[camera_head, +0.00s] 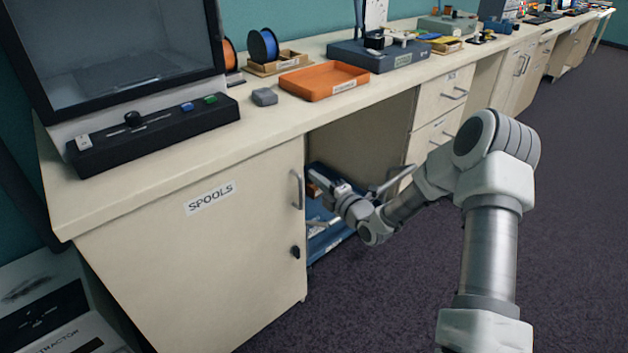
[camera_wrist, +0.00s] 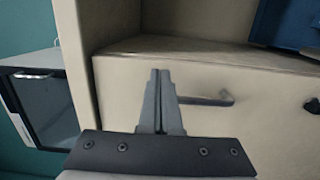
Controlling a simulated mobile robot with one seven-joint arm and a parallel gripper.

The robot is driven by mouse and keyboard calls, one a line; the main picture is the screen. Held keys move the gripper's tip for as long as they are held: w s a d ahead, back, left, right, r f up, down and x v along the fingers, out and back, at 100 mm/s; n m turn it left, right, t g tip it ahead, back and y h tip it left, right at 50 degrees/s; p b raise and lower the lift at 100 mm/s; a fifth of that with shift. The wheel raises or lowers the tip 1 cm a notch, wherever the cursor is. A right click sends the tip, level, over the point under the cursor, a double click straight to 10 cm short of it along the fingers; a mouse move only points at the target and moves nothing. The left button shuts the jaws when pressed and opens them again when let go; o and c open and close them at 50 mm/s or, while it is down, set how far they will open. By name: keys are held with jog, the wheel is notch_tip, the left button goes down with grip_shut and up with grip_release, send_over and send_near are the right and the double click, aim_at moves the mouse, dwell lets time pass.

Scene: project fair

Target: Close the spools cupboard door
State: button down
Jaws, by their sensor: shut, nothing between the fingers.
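The spools cupboard door (camera_head: 215,235) is the cream front with the SPOOLS label, left in the head view. It looks shut or nearly shut against its frame, with no wide gap showing. Its grey bar handle (camera_head: 297,190) is near the right edge, above a dark knob (camera_head: 295,252). The wrist view shows the door turned sideways, with its handle (camera_wrist: 210,98) right of the fingers and the knob (camera_wrist: 312,104) at the right edge. My gripper (camera_wrist: 160,72) is shut and empty, in front of the door's handle-side edge. I cannot tell whether it touches.
The open space under the counter holds a blue bin (camera_head: 325,240), close to my gripper. Drawers (camera_head: 437,100) stand to its right. An orange tray (camera_head: 323,82) and a dark control panel (camera_head: 155,130) sit on the counter. The grey floor (camera_head: 370,300) in front is clear.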

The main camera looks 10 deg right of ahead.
jog(key=w+d+p+v, duration=0.1)
jog(key=p+v, duration=0.1)
jog(key=v, duration=0.9)
jog(key=s+d+r+m+g+h, duration=0.2)
jog(key=s+r+m+g+h, duration=0.15)
jog(key=r+m+h, duration=0.35)
jog(key=s+d+r+m+g+h, duration=0.25)
jog(key=s+r+m, duration=0.25)
jog(key=r, duration=0.4)
jog(key=s+a+r+m+g, duration=0.25)
jog(key=s+m, duration=0.35)
jog(key=s, duration=0.6)
jog(key=s+a+r+m+g, duration=0.1)
jog(key=s+a+r+m, duration=0.15)
jog(key=s+m, duration=0.65)
jog(key=s+r+n+p, duration=0.3)
jog(key=r+p, duration=1.8)
jog(key=r, duration=0.1)
jog(key=shift+s+d+p, duration=0.2)
jog(key=shift+s+p, duration=0.05)
jog(key=shift+p, duration=0.15)
jog(key=shift+a+g+y, duration=0.1)
jog(key=shift+g+y, duration=0.15)
